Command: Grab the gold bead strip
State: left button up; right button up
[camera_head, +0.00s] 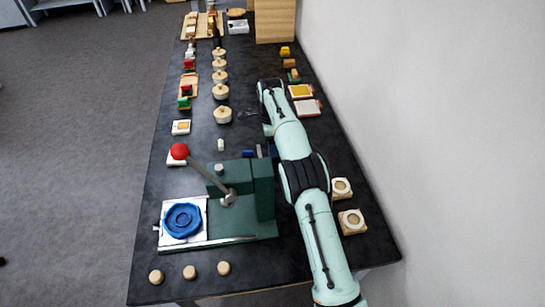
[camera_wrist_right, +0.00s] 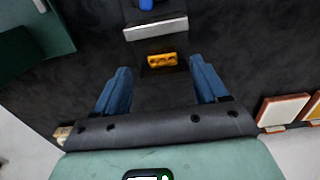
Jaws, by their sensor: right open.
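The gold bead strip (camera_wrist_right: 162,61) is a small yellow-orange piece with rounded bumps, lying on the dark tabletop in the right wrist view. My right gripper (camera_wrist_right: 160,82) has its two blue fingers wide apart, with nothing between them. The strip is just beyond the fingertips in the picture, roughly centred between them, and not touched. A grey bar (camera_wrist_right: 155,28) lies just past the strip. In the head view I cannot make out the strip; my right arm covers that area. My left gripper is not in view.
A blue piece (camera_head: 248,153) lies near the green press (camera_head: 262,190), whose lever has a red ball. Framed tiles (camera_head: 307,108) lie beyond my right arm. Round lidded pots (camera_head: 222,114) line the table's middle. A pale wall (camera_head: 420,110) runs along the right.

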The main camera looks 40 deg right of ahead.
notch_tip(320, 180, down, 5)
jog(key=shift+w+r+b, duration=0.1)
jog(key=shift+r+b, duration=0.05)
jog(key=shift+b, duration=0.5)
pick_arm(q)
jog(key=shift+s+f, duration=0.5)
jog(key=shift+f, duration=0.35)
pick_arm(e)
jog(key=shift+r, duration=0.1)
jog(key=c, duration=1.1)
